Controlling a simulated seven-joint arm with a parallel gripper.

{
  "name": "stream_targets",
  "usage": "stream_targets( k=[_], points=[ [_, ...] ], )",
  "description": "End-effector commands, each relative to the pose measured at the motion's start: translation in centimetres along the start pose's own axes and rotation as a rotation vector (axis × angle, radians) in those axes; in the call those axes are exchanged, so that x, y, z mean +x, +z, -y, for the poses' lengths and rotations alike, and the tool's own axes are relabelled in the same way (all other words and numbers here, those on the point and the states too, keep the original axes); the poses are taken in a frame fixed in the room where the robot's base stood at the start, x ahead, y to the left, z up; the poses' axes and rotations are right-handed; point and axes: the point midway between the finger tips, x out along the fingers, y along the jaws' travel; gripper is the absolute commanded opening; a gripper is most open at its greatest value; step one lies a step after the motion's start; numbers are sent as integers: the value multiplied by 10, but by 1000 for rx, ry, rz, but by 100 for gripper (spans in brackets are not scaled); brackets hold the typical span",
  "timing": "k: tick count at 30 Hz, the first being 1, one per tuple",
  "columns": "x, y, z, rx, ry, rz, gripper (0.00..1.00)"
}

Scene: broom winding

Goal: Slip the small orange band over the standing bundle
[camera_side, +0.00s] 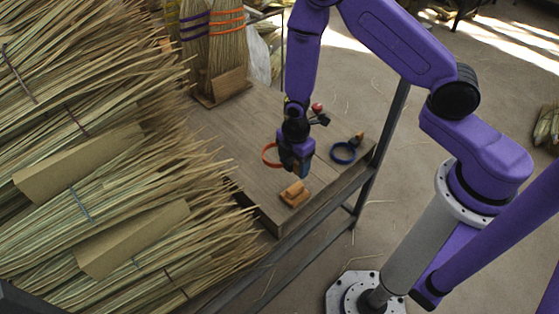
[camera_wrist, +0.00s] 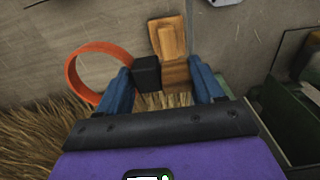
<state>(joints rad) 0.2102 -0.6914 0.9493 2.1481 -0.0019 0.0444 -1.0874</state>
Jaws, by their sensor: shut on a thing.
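The small orange band (camera_side: 270,155) is an open ring beside my gripper (camera_side: 297,170), on its left, over the wooden table. In the wrist view the orange band (camera_wrist: 84,72) sits left of the blue fingers of my gripper (camera_wrist: 161,78). A black block (camera_wrist: 147,74) is between the fingers, next to the ring's edge; the jaws are shut on this part of the band. Two standing bundles are at the table's back left: one with purple bands (camera_side: 195,50), one with orange bands (camera_side: 228,48). Their tops are cut off by the frame.
A wooden block (camera_side: 294,194) lies on the table (camera_side: 235,125) below my gripper. A blue band (camera_side: 343,153) lies to the right, near the table edge. Large piles of straw (camera_side: 90,130) fill the left side. The table between gripper and bundles looks clear.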

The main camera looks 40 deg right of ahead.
Motion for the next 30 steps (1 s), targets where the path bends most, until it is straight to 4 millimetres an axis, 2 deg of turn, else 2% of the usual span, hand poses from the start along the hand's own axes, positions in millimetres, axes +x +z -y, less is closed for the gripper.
stream_targets(
  k=[6,11,14,30],
  points=[
    [-10,6,22,-1,0,0,36],
    [-18,7,27,0,2,-1,36],
    [-31,7,27,0,5,-3,36],
    [-151,7,27,-1,8,-5,36]
  ],
)
